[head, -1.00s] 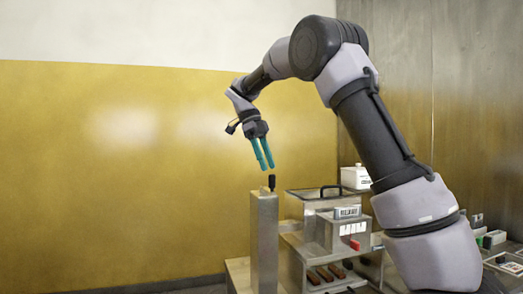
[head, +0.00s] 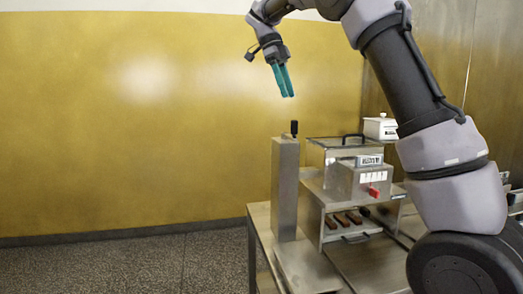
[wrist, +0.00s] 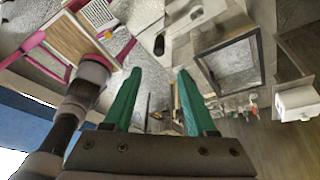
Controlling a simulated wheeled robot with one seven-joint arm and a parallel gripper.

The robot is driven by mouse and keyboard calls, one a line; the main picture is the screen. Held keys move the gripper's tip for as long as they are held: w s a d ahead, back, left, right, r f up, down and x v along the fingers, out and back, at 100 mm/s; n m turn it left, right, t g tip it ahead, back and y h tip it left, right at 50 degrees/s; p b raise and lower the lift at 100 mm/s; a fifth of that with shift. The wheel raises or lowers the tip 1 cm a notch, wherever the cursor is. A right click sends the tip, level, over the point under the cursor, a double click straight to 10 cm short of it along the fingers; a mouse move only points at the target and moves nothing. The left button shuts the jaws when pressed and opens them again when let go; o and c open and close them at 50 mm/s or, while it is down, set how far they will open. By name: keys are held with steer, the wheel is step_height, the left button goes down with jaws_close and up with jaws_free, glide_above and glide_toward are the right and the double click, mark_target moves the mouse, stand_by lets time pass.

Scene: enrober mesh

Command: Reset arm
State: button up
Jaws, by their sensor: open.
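My gripper (head: 284,80) has two teal fingers and hangs in the air, pointing down, above and slightly left of the metal post (head: 285,190) with a black knob (head: 294,128). It touches nothing. In the wrist view my gripper (wrist: 157,85) has its fingers spread apart with nothing between them. My arm comes down from the upper right of the head view. The enrober machine (head: 345,185) stands on the table below, with a red switch (head: 374,192) on its front and several brown bars (head: 347,218) in its lower opening.
A white lidded container (head: 380,128) stands behind the machine. The bench (head: 262,215) holds the machine, and its left edge borders open speckled floor (head: 130,265). The yellow wall (head: 130,130) is behind. Air around the gripper looks clear.

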steer(key=s+d+n+t+y, duration=0.3)
steer(key=s+d+n, duration=0.7)
steer(key=d, duration=0.2)
steer(key=s+d+f+n+t+y, duration=0.1)
steer(key=s+f+n+t, duration=0.2)
steer(key=s, duration=0.4)
steer(key=s+d+f+n+t+y, duration=0.1)
steer(key=s+f+n+t, duration=0.2)
steer(key=s+f+n, duration=0.2)
steer(key=s+n, duration=0.1)
steer(key=s, duration=0.1)
steer(key=shift+s+d+n+t+y, duration=0.15)
steer(key=shift+s+n+t+y, duration=0.15)
steer(key=shift+s+n, duration=0.1)
